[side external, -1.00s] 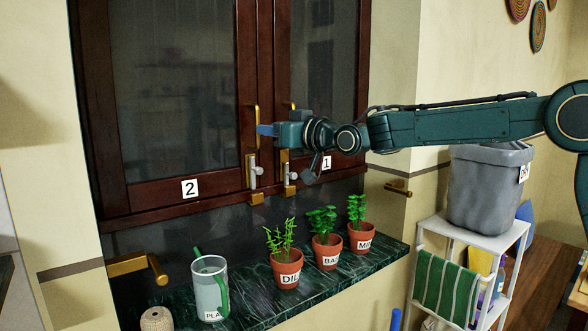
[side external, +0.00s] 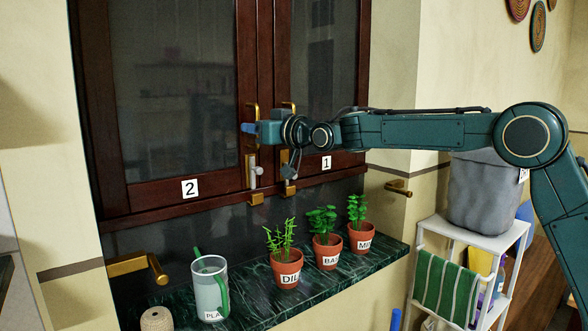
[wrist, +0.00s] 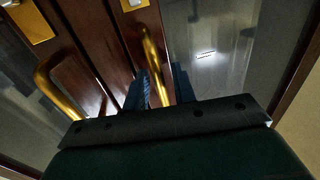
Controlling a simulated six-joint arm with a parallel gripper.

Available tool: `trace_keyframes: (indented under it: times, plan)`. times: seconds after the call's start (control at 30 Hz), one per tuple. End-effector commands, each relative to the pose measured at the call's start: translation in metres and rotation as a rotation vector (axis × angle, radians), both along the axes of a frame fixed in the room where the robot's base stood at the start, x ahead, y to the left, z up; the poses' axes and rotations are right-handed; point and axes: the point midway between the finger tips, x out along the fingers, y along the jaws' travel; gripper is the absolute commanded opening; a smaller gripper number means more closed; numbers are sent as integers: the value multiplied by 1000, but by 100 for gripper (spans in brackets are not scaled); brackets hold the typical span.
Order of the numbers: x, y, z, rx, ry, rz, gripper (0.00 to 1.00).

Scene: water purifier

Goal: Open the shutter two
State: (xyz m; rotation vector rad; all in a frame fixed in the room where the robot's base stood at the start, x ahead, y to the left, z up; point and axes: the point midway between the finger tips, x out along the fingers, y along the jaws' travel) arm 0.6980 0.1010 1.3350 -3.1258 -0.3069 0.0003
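Shutter two (side external: 180,100) is a dark wood-framed glass panel labelled 2 (side external: 190,188), and it looks closed. Its gold handle (side external: 257,107) stands near its right edge, above a latch (side external: 254,172). My gripper (side external: 248,127) is at this handle's lower half, with a blue fingertip reaching past it. In the wrist view, the handle (wrist: 157,70) runs between the two blue fingers of my gripper (wrist: 163,76). The fingers are apart, with a gap visible on the right side of the handle. Contact with the left finger cannot be told.
Shutter one (side external: 322,90) is beside it, and its handle (wrist: 60,80) is close left of my gripper in the wrist view. Below, a green sill (side external: 250,300) carries a jug (side external: 208,290) and potted plants (side external: 327,250). A grey bin (side external: 485,200) stands right.

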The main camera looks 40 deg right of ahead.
Motion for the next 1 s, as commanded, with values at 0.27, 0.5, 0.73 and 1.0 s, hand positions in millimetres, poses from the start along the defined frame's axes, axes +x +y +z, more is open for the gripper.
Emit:
trace_keyframes:
  times: [0.27, 0.5, 0.73, 1.0]
  plan:
    - [0, 0, 0, 0, 0, 0, 0]
    - [-2, 0, 1, 0, -1, -4, 0]
    - [-11, 3, 1, 0, -1, -29, 0]
    - [-38, 9, 1, -1, -1, -104, 0]
